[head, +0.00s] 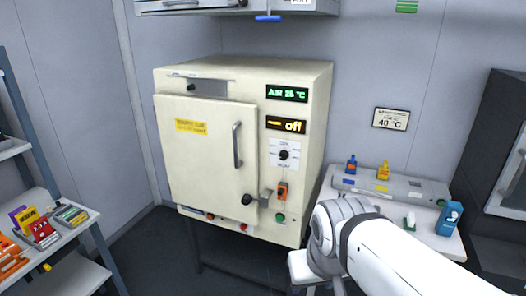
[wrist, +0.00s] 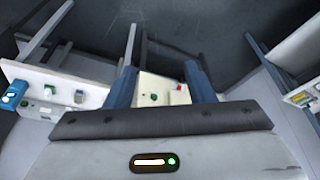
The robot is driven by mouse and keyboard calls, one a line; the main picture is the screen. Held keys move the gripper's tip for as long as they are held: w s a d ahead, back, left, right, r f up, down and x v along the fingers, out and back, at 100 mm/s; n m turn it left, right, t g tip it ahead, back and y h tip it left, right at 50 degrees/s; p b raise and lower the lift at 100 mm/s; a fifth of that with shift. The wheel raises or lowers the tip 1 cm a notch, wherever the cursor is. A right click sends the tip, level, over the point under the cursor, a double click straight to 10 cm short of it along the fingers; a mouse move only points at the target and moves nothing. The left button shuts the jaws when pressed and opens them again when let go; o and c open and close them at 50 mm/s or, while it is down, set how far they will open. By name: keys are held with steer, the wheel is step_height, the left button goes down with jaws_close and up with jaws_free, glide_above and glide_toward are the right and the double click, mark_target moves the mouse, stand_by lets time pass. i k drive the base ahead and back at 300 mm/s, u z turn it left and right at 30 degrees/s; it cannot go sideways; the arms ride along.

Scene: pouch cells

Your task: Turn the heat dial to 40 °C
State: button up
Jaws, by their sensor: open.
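The heat dial (head: 284,154) is a small black knob on a white scale plate, on the right front panel of the cream oven (head: 318,100). Its pointer is too small to read. Above it, an orange display (head: 286,125) reads "off" and a green display (head: 287,94) reads "AIR 25 °C". In the head view my arm comes in from the lower right, its wrist below and right of the dial; the jaws are not clear there. In the wrist view my gripper (wrist: 161,78) is open, with two blue fingers apart and nothing held; the dial cannot be made out there.
Below the dial are an orange switch (head: 282,192) and a green button (head: 280,218). The shut oven door has a vertical handle (head: 237,145). A wall sign (head: 390,119) reads 40 °C. A bench with bottles (head: 384,170) stands right; a shelf with boxes (head: 90,222) stands left.

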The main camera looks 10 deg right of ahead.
mark_target(284, 155)
steer(key=u, duration=1.8)
steer(key=k, duration=1.1)
steer(key=z, duration=1)
steer(key=i, duration=1)
steer(key=z, duration=0.05)
